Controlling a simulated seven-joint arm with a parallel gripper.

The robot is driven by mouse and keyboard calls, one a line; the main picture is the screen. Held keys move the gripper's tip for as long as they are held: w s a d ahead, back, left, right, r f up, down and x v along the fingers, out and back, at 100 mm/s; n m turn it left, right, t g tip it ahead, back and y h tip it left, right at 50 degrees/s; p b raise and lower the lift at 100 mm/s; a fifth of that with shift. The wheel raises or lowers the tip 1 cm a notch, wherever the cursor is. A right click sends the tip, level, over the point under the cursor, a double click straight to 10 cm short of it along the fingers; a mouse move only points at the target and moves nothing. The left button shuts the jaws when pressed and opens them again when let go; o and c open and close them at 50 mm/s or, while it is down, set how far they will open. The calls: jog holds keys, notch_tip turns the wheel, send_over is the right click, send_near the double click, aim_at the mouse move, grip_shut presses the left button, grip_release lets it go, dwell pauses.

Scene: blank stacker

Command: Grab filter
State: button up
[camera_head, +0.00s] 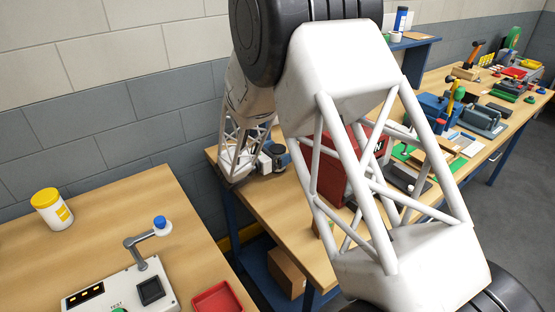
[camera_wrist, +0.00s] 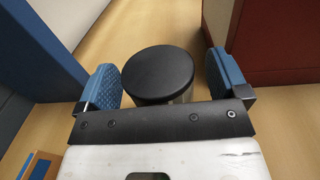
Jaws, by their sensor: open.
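A round cylinder with a flat black top (camera_wrist: 160,73), which looks like the filter, stands on the wooden surface in the wrist view. My gripper (camera_wrist: 164,80) is open, with its blue-padded fingers on the left and right of the cylinder. A gap shows on each side, so the fingers do not seem to touch it. The cylinder's lower part is mostly hidden behind the gripper's dark bar. In the head view a small dark cylinder (camera_head: 279,153) shows beside my gripper at the wall end of the far bench, partly covered.
A red box (camera_head: 345,170) stands right of the cylinder; its side also shows in the wrist view (camera_wrist: 281,40). A blue surface (camera_wrist: 36,50) is at left. The far bench (camera_head: 262,205) holds tools farther right. The near bench has a yellow-lidded jar (camera_head: 54,213) and a test device (camera_head: 122,288).

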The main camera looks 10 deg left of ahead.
dwell(0.3)
jog(key=c, duration=1)
jog(key=shift+r, duration=0.15)
jog(key=shift+r, duration=0.75)
notch_tip(320, 180, up, 2)
jog(key=shift+r, duration=0.1)
jog(key=s+d, duration=0.2)
jog(key=s, duration=0.3)
jog(key=s+d, duration=0.2)
jog(key=s, duration=0.3)
jog(key=s+d+r, duration=0.1)
jog(key=s+d, duration=0.1)
jog(key=s, duration=0.2)
jog(key=shift+s, duration=0.4)
